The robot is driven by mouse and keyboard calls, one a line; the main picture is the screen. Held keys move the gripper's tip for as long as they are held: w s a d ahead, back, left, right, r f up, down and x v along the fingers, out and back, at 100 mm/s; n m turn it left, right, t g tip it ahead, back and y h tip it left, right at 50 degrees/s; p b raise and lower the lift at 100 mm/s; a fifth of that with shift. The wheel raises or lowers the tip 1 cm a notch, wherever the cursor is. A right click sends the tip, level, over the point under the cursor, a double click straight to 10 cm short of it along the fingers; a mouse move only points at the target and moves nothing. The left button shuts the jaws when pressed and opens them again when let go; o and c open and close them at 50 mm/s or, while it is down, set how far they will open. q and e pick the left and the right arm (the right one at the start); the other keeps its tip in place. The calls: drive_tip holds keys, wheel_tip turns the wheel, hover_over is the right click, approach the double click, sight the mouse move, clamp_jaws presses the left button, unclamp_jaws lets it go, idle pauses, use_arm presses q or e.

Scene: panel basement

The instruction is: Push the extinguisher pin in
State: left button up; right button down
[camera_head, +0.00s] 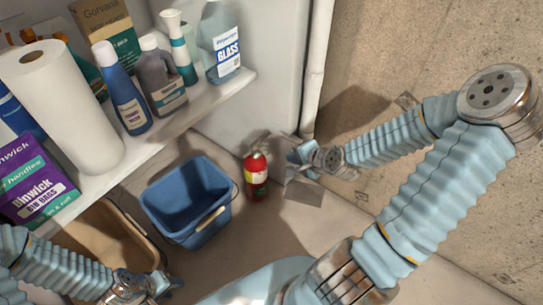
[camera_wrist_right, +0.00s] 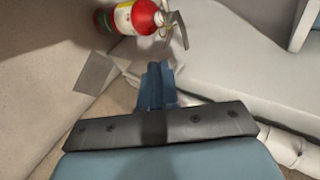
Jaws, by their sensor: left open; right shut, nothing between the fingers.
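A small red fire extinguisher (camera_head: 256,175) with a white and yellow label stands upright on the floor, right of a blue bucket. It also shows at the top of the right wrist view (camera_wrist_right: 130,18), with its metal handle (camera_wrist_right: 175,25) pointing right. The pin is too small to make out. My right gripper (camera_head: 296,158) is just right of the extinguisher's top in the head view. In the right wrist view its fingers (camera_wrist_right: 157,75) are shut and empty, short of the handle. My left gripper (camera_head: 160,285) is open at the bottom left, far from the extinguisher.
A blue bucket (camera_head: 188,203) stands left of the extinguisher. A tan bin (camera_head: 100,235) is further left. A shelf (camera_head: 200,100) above them holds bottles, a paper roll (camera_head: 60,105) and boxes. A grey flat square (camera_wrist_right: 95,73) lies near the extinguisher. A concrete wall (camera_head: 400,40) is at right.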

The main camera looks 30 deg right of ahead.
drive_tip(key=b+x, duration=0.8)
drive_tip(key=x, duration=0.5)
drive_tip(key=shift+f+b, duration=0.25)
drive_tip(key=shift+b, duration=0.05)
drive_tip(key=shift+w, duration=0.15)
drive_tip(key=shift+w+a, duration=0.15)
drive_tip(key=shift+w, duration=1)
drive_tip(key=shift+s, duration=0.1)
